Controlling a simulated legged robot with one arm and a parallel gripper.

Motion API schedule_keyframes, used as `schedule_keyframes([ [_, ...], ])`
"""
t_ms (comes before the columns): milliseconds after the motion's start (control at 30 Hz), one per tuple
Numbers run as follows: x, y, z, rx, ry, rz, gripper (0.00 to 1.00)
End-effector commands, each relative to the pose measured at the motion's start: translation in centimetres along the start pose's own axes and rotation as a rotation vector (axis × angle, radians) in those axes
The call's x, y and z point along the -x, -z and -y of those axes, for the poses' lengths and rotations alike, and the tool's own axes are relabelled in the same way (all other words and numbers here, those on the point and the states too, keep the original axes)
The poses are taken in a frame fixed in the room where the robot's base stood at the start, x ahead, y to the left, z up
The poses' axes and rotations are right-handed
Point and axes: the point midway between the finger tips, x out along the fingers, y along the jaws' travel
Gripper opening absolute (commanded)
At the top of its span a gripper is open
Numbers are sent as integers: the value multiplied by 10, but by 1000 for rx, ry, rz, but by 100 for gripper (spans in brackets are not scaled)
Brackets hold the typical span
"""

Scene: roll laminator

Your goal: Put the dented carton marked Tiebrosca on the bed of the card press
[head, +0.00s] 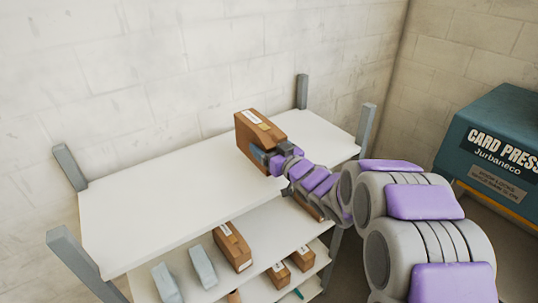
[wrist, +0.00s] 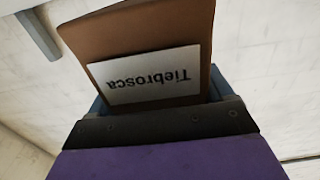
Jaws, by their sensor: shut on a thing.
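My gripper (head: 275,160) is shut on a brown carton (head: 258,132) at the top shelf of a white shelf unit in the head view. I cannot tell whether the carton touches the shelf or is held just above it. In the wrist view the carton (wrist: 150,35) fills the jaws, and its white label reads Tiebrosca, upside down. No dent is clear in either view. The card press (head: 490,150), a teal machine marked Card Press Jurbaneco, stands at the right edge of the head view. Its bed is not clearly visible.
The top shelf (head: 160,215) is otherwise bare, with grey posts (head: 70,165) at its corners. Lower shelves hold several brown cartons (head: 232,247) and grey blocks (head: 203,267). A block wall stands behind. My arm spans the space between shelf and press.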

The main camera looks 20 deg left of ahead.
Motion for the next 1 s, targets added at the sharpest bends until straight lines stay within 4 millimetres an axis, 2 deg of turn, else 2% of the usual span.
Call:
schedule_keyframes([
  [100,-11,-10,5,1,5,9,50],
  [300,-5,-38,-2,-5,4,8,50],
  [500,-3,-40,-4,-5,3,5,50],
  [533,-3,-40,-4,-5,3,6,82],
  [600,-3,-40,-3,-4,3,6,88],
  [733,-3,-38,-2,-3,3,4,100],
  [1000,-1,-37,-2,-2,2,2,100],
])
